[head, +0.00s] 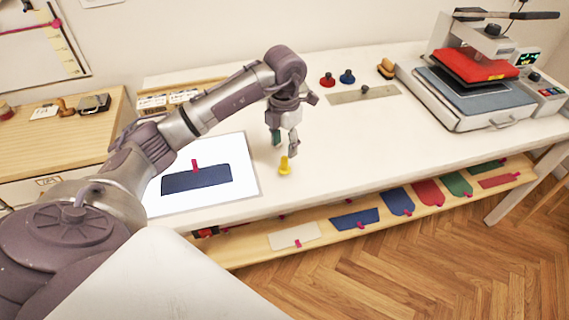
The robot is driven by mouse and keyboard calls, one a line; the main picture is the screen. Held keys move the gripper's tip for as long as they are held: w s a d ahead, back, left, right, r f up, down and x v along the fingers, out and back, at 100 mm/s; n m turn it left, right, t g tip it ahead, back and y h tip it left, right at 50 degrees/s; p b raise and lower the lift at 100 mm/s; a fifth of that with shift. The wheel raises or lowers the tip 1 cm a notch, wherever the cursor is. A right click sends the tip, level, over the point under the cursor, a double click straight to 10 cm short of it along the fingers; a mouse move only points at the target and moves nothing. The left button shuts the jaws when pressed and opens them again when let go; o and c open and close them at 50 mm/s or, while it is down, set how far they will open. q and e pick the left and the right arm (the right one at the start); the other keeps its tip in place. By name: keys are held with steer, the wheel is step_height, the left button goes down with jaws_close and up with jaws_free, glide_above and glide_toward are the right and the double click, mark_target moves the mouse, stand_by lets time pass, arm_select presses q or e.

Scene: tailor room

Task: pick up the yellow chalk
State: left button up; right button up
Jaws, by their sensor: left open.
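The yellow chalk (285,167) stands upright on the white table (345,150), just right of a white sheet. It looks like a small peg with a wider base. My left gripper (285,150) is above it, pointing down, with its fingers apart. The fingertips are close to the chalk's top, and nothing is between the fingers. Whether a finger touches the chalk I cannot tell. My right gripper is not in view.
A white sheet (240,160) with a dark blue piece (196,180) lies left of the chalk. Red (327,80) and blue (347,76) knobbed items stand behind. A heat press (480,90) stands at the right. Coloured pieces lie on the shelf (245,252) below. The table's middle is clear.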

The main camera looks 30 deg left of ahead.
mark_target(285, 158)
arm_select(q)
steer(key=shift+f, duration=0.85)
steer(key=shift+f+p, duration=0.6)
steer(key=shift+f, duration=0.05)
step_height(285, 158, down, 4)
steer(key=shift+r+p, duration=0.2)
steer(key=shift+p, duration=0.45)
steer(key=shift+f, duration=0.3)
jaws_close()
steer(key=shift+r, duration=0.1)
